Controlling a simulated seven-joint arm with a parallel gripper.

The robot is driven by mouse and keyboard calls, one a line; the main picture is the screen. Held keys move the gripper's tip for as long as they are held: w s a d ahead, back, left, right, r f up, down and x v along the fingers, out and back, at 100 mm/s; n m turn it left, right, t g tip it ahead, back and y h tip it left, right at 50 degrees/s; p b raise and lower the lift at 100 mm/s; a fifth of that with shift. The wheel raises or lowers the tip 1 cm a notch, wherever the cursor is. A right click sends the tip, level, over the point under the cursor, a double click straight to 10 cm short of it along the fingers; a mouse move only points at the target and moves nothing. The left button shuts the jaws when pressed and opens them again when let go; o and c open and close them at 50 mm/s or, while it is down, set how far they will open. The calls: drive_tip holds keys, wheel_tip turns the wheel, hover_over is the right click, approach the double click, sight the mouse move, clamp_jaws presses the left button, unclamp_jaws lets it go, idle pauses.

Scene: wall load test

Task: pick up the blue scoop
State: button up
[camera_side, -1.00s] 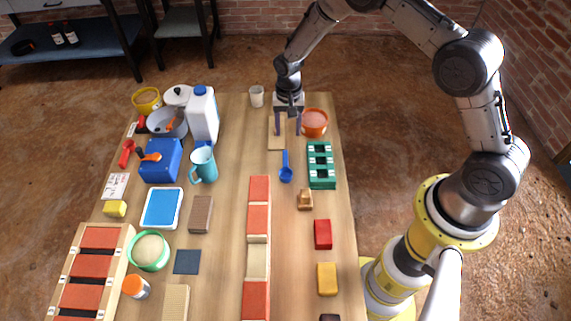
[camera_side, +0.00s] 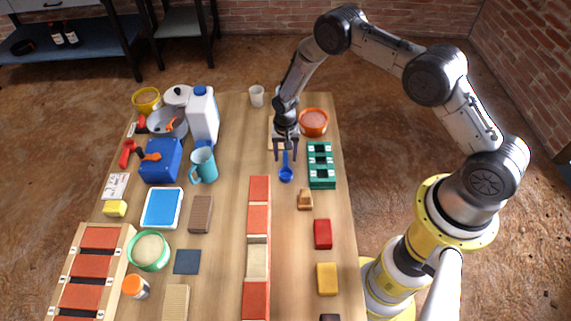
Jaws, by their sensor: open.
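The blue scoop (camera_side: 286,173) lies on the wooden table, its bowl toward the near side and its handle pointing to the back. My gripper (camera_side: 285,158) is open, fingers pointing down, over the handle end of the scoop. One finger shows on each side of the handle. I cannot tell how high the fingertips are above the table. The bowl is in plain view; the back end of the handle is partly hidden by my gripper.
A green block with dark slots (camera_side: 321,166) stands close on the right. An orange bowl (camera_side: 313,122) is behind it. A small tan wooden piece (camera_side: 305,200) and a row of red bricks (camera_side: 259,219) lie nearer. A teal mug (camera_side: 204,164) stands left, with bare table between.

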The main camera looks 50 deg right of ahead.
clamp_jaws()
idle(0.3)
idle(0.3)
drive_tip(key=shift+w+r, duration=0.1)
drive_tip(key=shift+r, duration=0.55)
drive_tip(key=s+r, duration=1.1)
drive_tip(key=s, duration=0.3)
drive_tip(key=shift+r, duration=0.3)
